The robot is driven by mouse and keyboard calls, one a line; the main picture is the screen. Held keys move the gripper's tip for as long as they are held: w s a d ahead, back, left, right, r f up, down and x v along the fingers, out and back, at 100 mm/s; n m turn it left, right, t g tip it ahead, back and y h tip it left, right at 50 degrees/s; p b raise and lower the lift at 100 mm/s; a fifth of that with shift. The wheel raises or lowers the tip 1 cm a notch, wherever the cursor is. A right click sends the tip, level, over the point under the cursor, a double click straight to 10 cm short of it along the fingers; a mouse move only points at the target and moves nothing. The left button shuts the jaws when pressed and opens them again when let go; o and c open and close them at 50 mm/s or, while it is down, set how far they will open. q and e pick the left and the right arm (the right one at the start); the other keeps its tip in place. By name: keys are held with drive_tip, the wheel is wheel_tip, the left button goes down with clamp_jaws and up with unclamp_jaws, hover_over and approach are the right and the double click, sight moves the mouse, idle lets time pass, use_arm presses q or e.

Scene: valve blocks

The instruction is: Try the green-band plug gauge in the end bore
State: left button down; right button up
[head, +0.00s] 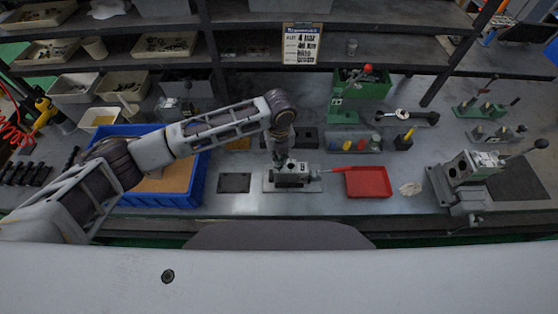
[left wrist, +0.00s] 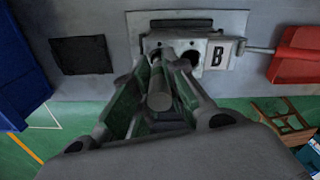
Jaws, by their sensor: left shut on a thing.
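In the head view my left gripper (head: 281,160) points down over the grey valve block (head: 291,179) on its pale base plate. The left wrist view shows the gripper (left wrist: 162,82) shut on a grey cylinder, which I take as the plug gauge (left wrist: 159,96). Its green band cannot be made out. The valve block (left wrist: 204,43) lies just beyond the fingertips, with a letter B plate and dark bores in its near face. The fingers hide part of that face, so I cannot tell whether the gauge tip touches or enters a bore. My right gripper is not in view.
A thin rod (head: 330,171) extends from the block's right side towards a red tray (head: 369,182). A blue bin (head: 197,190) and a dark flat plate (head: 234,183) lie left. A rack with coloured handles (head: 361,145) stands behind. A grey lever fixture (head: 462,180) stands right.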

use_arm(q)
drive_tip(key=shift+r, duration=0.2)
idle(0.3)
drive_tip(key=shift+r, duration=2.9)
drive_tip(key=shift+w+a, duration=0.1)
drive_tip(key=shift+w, duration=0.05)
